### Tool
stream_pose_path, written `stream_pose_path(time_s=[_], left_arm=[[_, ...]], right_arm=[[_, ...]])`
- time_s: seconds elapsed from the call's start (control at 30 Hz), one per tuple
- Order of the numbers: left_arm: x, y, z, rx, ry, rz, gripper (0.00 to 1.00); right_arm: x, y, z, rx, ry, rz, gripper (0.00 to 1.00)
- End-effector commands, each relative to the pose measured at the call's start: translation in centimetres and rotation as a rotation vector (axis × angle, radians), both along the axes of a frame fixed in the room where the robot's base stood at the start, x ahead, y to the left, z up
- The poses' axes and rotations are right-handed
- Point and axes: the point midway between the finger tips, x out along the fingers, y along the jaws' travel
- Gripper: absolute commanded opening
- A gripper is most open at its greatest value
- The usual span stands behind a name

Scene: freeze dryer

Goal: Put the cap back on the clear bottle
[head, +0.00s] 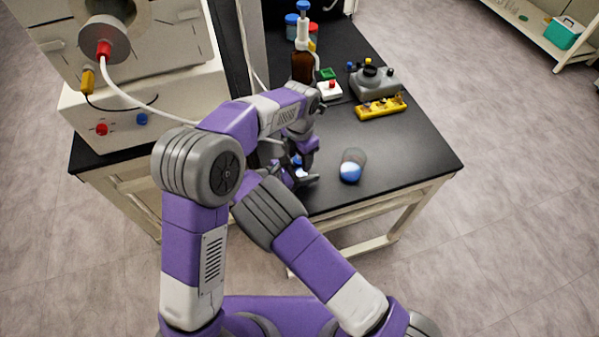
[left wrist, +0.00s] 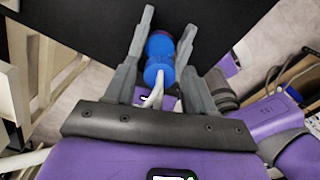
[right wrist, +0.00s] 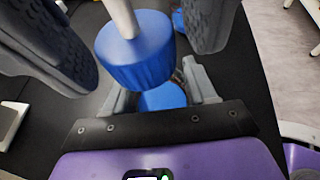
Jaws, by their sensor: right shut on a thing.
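The clear bottle (head: 352,158) stands on the black bench with blue liquid low inside, right of my grippers. A ribbed blue cap (right wrist: 135,55) with a white tube shows large in the right wrist view, between two dark fingers. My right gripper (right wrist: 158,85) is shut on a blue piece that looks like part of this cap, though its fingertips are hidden. In the left wrist view, my left gripper (left wrist: 167,25) is spread, with the blue part (left wrist: 158,47) and white tube between its fingers. I cannot tell whether they touch it.
A brown bottle (head: 302,68), a grey device (head: 375,82) and a yellow rack (head: 381,107) stand farther back on the bench. The freeze dryer (head: 150,100) is at the left. Bare bench (head: 415,150) lies right of the clear bottle.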

Motion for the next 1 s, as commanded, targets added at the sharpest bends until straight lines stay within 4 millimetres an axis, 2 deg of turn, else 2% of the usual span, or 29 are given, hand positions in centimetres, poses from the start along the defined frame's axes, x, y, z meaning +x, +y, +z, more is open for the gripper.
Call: stream_pose_path(time_s=[0.03, 0.33, 0.53, 0.8, 1.0], left_arm=[[0.0, 0.0, 0.02, 0.0, 0.0, 0.0, 0.46], [0.0, 0.0, 0.04, 0.0, 0.0, 0.0, 0.0], [0.0, 0.0, 0.04, 0.0, 0.0, -0.091, 0.0], [-0.03, 0.0, 0.0, -0.001, 0.0, -0.583, 0.0], [-0.04, 0.0, -0.01, -0.001, 0.001, -0.83, 0.0]], right_arm=[[0.01, 0.0, 0.02, 0.0, 0.0, 0.0, 0.0], [0.01, 0.01, 0.02, 0.0, 0.0, 0.0, 0.0], [0.01, 0.01, 0.02, 0.0, 0.0, 0.0, 0.0], [0.02, 0.01, 0.02, 0.0, 0.0, 0.0, 0.0], [0.02, 0.01, 0.02, 0.0, 0.0, 0.001, 0.0]])
